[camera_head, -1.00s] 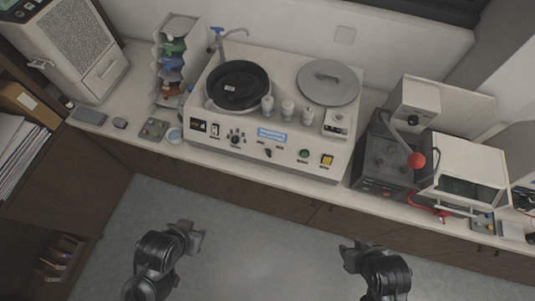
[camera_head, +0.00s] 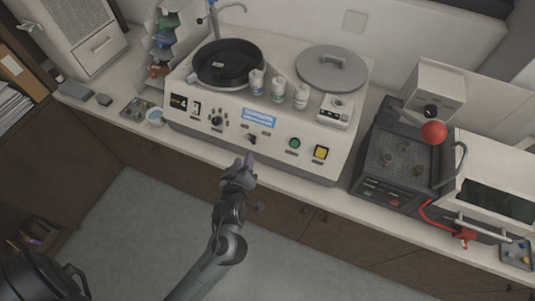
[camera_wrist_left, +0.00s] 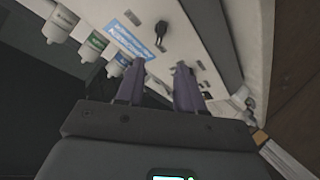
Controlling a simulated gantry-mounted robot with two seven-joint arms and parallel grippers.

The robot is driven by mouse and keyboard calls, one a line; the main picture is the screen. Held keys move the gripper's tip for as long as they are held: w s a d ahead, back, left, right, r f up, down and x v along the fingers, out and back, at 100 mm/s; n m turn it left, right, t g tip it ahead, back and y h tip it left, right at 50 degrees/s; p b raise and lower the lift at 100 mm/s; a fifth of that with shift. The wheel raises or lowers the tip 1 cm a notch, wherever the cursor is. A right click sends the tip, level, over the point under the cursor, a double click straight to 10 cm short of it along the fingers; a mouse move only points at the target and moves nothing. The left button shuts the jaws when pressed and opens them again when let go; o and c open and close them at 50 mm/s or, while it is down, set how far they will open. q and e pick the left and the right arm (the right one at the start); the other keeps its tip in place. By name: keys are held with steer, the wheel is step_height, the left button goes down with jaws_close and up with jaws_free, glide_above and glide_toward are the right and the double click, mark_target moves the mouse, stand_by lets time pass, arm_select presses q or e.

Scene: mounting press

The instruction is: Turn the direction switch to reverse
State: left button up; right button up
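The black lever switch (camera_head: 252,139) sits on the sloped front panel of the white machine (camera_head: 180,117), just below its blue display (camera_head: 258,117). I cannot read its labels. A black lever knob beside the display in the left wrist view (camera_wrist_left: 160,30) looks like the same switch. My left gripper (camera_head: 247,162) is just in front of the panel, below the switch and apart from it. Its two purple fingers (camera_wrist_left: 157,83) are spread with nothing between them. My right gripper is not in view.
A black dial (camera_head: 216,121) is left of the switch; a green button (camera_head: 294,143) and yellow button (camera_head: 321,152) are right. Several white bottles (camera_head: 277,89) stand above the display. A dark press with a red ball handle (camera_head: 434,132) stands at right.

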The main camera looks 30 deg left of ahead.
mark_target(251, 139)
arm_select(q)
steer(key=b+x, duration=0.1)
steer(key=x, duration=1)
steer(key=shift+w+a+f, duration=0.1)
steer(key=shift+w+f, duration=0.15)
steer(key=shift+w, duration=0.05)
jaws_close()
